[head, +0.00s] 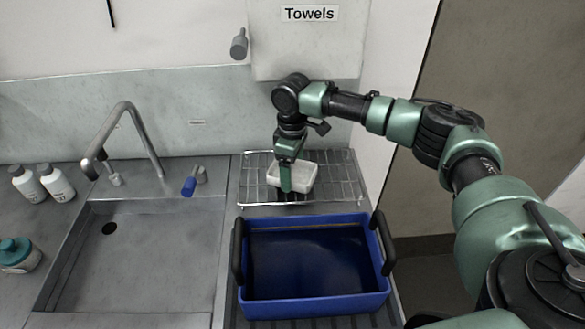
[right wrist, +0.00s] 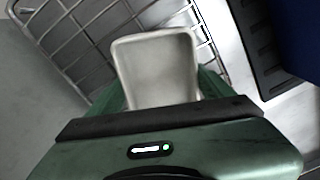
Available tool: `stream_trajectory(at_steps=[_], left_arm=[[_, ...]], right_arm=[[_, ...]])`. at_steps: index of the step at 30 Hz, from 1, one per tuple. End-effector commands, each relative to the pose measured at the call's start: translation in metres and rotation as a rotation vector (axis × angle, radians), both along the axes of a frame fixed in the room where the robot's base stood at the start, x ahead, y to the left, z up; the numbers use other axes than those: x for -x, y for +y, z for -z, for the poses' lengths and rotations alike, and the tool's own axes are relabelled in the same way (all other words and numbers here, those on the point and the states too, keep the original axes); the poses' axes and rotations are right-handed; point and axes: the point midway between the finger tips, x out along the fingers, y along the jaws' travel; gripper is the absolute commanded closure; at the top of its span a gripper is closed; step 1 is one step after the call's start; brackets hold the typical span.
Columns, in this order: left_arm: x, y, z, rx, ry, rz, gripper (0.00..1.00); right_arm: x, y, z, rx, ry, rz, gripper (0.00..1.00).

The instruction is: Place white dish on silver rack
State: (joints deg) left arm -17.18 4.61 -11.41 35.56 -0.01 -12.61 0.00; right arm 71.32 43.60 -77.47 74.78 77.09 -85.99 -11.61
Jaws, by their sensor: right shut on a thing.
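The white dish (head: 305,174) is a small rectangular tray at the silver rack, behind the blue tub. My right gripper (head: 286,180) is shut on the dish's near left side, with its fingers pointing down. In the right wrist view the dish (right wrist: 157,62) sits between the green fingers, with the rack's wires behind it. The silver rack (head: 341,180) is a wire rack on the counter. The dish is over the rack; I cannot tell whether it touches the wires. My left gripper is not in view.
A blue tub (head: 315,305) with dark handles and dark liquid stands in front of the rack. A sink (head: 150,260) with a tall faucet (head: 135,125) is at the left. White bottles (head: 55,182) stand farther left. A towel dispenser (head: 306,45) hangs above the rack.

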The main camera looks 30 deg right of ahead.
Motion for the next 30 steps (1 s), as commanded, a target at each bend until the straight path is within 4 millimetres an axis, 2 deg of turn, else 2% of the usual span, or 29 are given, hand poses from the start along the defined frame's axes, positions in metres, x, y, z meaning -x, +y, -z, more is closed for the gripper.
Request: stream_trajectory(at_steps=[3, 4, 6, 16, 24, 30], left_arm=[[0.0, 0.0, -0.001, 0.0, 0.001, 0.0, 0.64], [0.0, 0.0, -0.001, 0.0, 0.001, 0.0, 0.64], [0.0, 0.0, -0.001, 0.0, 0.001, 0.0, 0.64], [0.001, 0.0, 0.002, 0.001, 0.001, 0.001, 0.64], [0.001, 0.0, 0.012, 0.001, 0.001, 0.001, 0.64], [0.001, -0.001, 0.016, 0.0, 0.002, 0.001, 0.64]], right_arm=[[0.0, 0.0, 0.002, -0.001, 0.001, 0.0, 0.61], [0.0, 0.0, 0.002, -0.001, 0.001, 0.0, 0.16], [0.0, 0.0, 0.002, 0.0, 0.0, 0.0, 0.0], [0.0, 0.0, -0.003, 0.0, -0.001, -0.001, 0.0], [-0.001, 0.0, -0.047, -0.001, -0.004, 0.0, 0.0], [-0.001, 0.0, -0.071, -0.001, -0.001, 0.001, 0.0]])
